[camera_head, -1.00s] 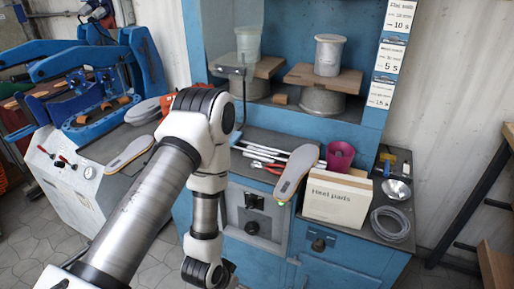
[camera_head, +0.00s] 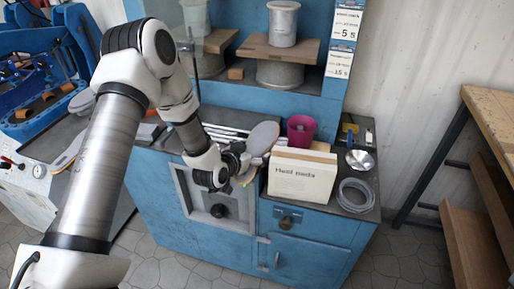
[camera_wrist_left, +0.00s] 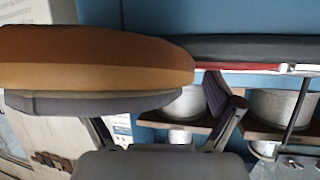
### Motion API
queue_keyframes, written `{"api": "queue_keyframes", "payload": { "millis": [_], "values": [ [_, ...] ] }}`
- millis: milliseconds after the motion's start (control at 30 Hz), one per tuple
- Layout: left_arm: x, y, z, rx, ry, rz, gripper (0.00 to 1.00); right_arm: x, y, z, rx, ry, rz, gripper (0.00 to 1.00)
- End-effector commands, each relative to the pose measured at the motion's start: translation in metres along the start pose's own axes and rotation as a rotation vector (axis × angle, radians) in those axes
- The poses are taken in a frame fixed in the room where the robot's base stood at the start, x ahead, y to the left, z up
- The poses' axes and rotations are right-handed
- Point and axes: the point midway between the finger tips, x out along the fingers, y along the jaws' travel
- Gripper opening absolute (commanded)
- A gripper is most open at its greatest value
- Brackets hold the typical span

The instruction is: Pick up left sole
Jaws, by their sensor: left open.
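A sole (camera_head: 262,137) with a grey top lies on the cabinet top, beside the cardboard box, its near end partly hidden by my left gripper (camera_head: 240,166). My left gripper is at this near end, with its jaws open. In the left wrist view a sole (camera_wrist_left: 95,58), brown with a grey layer under it, fills the upper left, close to the open fingers (camera_wrist_left: 165,122). I cannot tell if the fingers touch it. Another sole (camera_head: 68,154) lies farther left, partly hidden by my arm. My right gripper is not in view.
A box marked "Heel pads" (camera_head: 302,178) stands right of the sole, with a magenta cup (camera_head: 301,129) behind it. A coil (camera_head: 356,196) and a metal bowl (camera_head: 360,160) lie at the right. White rods lie behind the gripper. A wooden bench (camera_head: 490,120) stands far right.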

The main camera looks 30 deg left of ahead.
Motion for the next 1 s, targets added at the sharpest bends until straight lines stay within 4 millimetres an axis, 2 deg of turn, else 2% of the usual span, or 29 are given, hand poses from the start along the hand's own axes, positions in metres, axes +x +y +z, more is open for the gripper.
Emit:
{"api": "queue_keyframes", "payload": {
  "millis": [100, 267, 367, 400, 667, 1000],
  "values": [
    [-0.001, 0.0, 0.0, 0.0, -0.001, 0.0, 0.92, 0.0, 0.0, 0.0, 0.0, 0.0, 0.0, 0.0],
    [-0.001, 0.0, 0.0, 0.0, -0.001, 0.0, 0.36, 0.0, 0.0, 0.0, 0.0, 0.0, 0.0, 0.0],
    [-0.001, 0.0, 0.0, 0.0, -0.001, 0.0, 0.35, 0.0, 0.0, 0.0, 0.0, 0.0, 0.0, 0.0],
    [-0.001, 0.0, 0.001, 0.0, -0.001, 0.0, 0.29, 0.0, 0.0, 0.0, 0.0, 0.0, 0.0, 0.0],
    [-0.002, 0.0, -0.001, -0.001, -0.002, 0.0, 0.29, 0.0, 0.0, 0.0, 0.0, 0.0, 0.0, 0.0],
    [-0.012, -0.002, -0.027, -0.002, 0.0, -0.001, 0.29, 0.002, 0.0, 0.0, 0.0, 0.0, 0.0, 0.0]
  ]
}}
